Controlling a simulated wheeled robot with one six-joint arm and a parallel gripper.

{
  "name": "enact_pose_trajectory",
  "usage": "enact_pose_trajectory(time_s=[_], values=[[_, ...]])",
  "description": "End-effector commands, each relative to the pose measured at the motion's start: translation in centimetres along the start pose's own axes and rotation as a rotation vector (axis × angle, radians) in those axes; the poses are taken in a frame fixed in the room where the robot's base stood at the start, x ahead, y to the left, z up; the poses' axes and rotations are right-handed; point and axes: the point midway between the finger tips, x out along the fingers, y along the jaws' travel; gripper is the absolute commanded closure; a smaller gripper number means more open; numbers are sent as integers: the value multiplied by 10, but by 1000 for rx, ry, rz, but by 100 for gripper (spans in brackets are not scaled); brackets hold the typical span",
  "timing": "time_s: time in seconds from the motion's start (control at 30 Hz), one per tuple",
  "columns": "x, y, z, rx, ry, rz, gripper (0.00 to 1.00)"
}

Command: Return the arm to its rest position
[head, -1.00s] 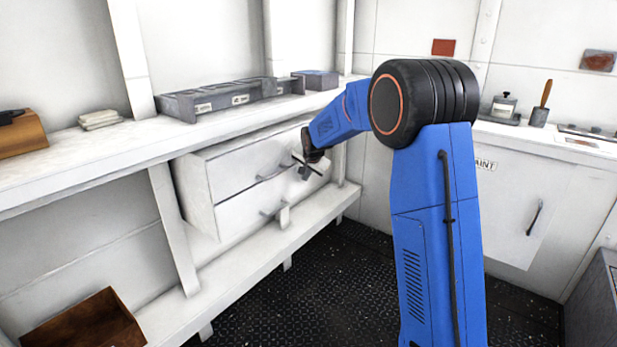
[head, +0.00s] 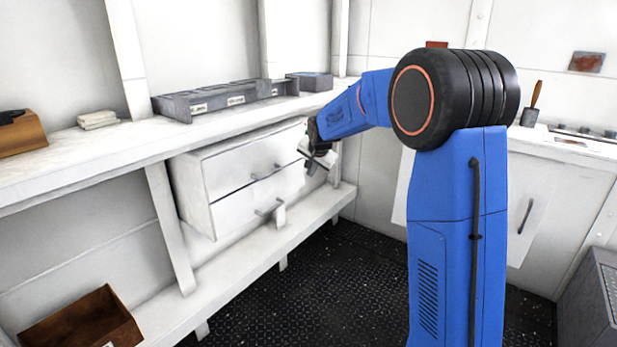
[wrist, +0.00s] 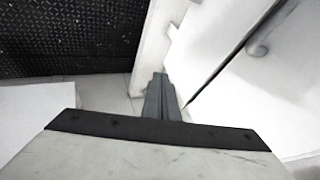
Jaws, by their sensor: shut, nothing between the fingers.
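My gripper (head: 313,163) is at the end of my blue arm, in front of the right end of the white drawer unit (head: 228,212) under the bench in the head view. In the wrist view the fingers of my gripper (wrist: 161,98) are together, with nothing between them. The gripper appears apart from the drawer handles, though the exact gap is hard to tell. The upper drawer handle (head: 266,172) and lower drawer handle (head: 268,208) show to its left. My arm's large black joint hides part of the back right corner.
The white bench (head: 110,160) runs along the left wall, carrying a grey divided tray (head: 215,100). A brown wooden box (head: 85,325) is at the lower left. A white cabinet (head: 560,190) stands at the right. The dark deck (head: 310,285) between is clear.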

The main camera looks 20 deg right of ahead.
Motion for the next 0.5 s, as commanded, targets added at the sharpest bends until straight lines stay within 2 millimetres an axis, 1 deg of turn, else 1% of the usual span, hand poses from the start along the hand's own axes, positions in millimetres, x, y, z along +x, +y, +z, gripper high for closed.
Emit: enact_pose_trajectory(time_s=[0.03,0.13,0.2,0.37,0.47,0.5], values=[[-10,0,0,0,1,-2,100],[-24,0,0,0,1,-1,100],[-31,0,0,0,0,0,100],[-42,1,1,-1,-1,2,100],[-53,5,5,-15,-3,3,100],[-61,8,8,-27,-5,5,100]])
